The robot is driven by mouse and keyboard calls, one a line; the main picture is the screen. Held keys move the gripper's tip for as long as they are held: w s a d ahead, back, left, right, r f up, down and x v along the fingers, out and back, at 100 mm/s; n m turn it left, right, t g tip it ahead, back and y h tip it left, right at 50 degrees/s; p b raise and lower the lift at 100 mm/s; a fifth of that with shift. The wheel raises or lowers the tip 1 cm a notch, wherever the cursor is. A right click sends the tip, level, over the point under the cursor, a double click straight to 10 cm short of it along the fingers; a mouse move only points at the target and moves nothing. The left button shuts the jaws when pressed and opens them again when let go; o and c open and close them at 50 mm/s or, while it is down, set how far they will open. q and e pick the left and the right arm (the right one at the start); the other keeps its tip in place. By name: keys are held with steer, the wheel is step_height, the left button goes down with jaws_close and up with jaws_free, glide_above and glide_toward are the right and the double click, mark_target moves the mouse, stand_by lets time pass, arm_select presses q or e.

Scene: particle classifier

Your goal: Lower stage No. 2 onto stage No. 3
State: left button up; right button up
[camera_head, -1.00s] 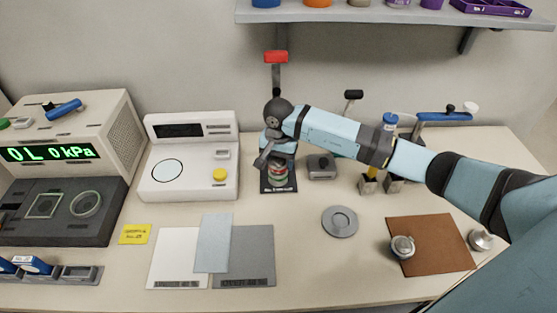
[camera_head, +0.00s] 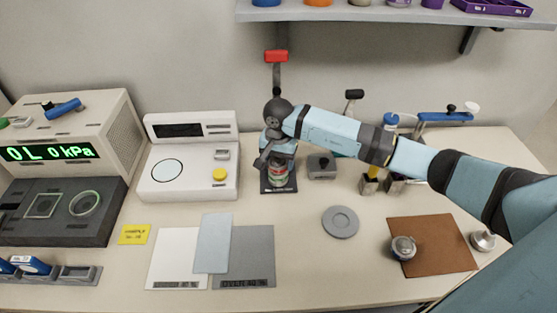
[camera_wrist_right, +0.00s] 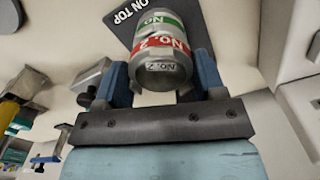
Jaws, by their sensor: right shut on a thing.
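Stage No. 2, a grey metal ring-like cylinder with a red band, shows in the right wrist view (camera_wrist_right: 160,45). My right gripper (camera_wrist_right: 163,76) is shut on it, with a blue finger on either side. Stage No. 3 appears to be the part with the green band (camera_wrist_right: 160,20) just beyond it, its number partly cut off. The two look in line and very close; I cannot tell whether they touch. In the head view the right gripper (camera_head: 270,155) is over the banded stack (camera_head: 279,176), hiding its top. My left gripper is not in view.
The stack stands on a dark plate (camera_head: 270,189). A white balance (camera_head: 190,185) is left of it, a small grey box (camera_head: 321,168) right. A grey disc (camera_head: 341,221) lies in front right. A brown mat (camera_head: 440,258) holds a metal part (camera_head: 403,248).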

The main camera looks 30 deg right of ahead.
steer(key=shift+f+b, duration=0.35)
steer(key=shift+f, duration=0.05)
steer(key=o, duration=1.1)
steer(key=shift+c, duration=0.2)
step_height(320, 180, up, 14)
steer(key=shift+s+f, duration=0.1)
